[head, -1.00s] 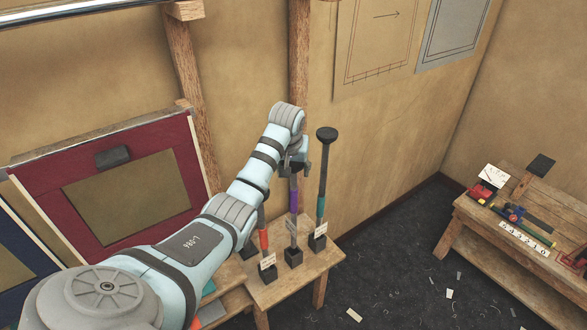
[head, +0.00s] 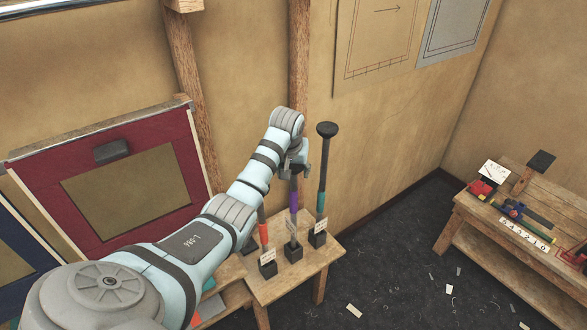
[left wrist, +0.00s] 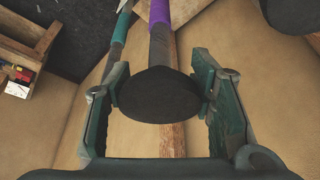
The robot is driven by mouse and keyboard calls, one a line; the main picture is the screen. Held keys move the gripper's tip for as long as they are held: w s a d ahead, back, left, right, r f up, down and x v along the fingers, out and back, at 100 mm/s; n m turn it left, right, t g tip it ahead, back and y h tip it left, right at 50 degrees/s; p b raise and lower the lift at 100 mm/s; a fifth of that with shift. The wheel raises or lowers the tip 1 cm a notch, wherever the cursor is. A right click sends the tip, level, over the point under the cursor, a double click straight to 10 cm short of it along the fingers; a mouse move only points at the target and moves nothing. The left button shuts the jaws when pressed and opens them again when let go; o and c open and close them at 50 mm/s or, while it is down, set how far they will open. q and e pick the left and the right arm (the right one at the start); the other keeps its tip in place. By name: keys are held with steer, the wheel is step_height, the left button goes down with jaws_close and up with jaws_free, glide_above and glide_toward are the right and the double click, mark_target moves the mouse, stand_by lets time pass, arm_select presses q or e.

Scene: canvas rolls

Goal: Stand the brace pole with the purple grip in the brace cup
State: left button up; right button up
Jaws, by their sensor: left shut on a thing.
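The brace pole with the purple grip (head: 294,201) stands upright in a dark block on a small wooden bench, between two other poles. Its purple grip also shows in the left wrist view (left wrist: 160,14). My left gripper (head: 293,168) is at the pole's upper end. In the left wrist view its fingers (left wrist: 162,92) are shut on the pole around its wide black head. In the head view the arm hides the pole's top. I cannot make out a brace cup in these frames. My right gripper is not in view.
A red-orange-banded pole (head: 264,235) stands left of the purple one, and a teal-banded pole with a black disc top (head: 321,200) stands close on its right. The bench (head: 300,277) is below them. A red-framed panel (head: 192,165) leans at left.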

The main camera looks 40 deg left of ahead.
mark_target(293, 185)
arm_select(q)
steer(key=shift+f+b, duration=1.3)
steer(key=shift+f, duration=2.35)
steer(key=o, duration=1.7)
steer(key=shift+o, duration=0.2)
steer(key=shift+r, duration=0.15)
steer(key=v, duration=1.2)
steer(key=shift+d, duration=0.1)
steer(key=shift+s+f, duration=0.1)
steer(key=shift+f, duration=0.15)
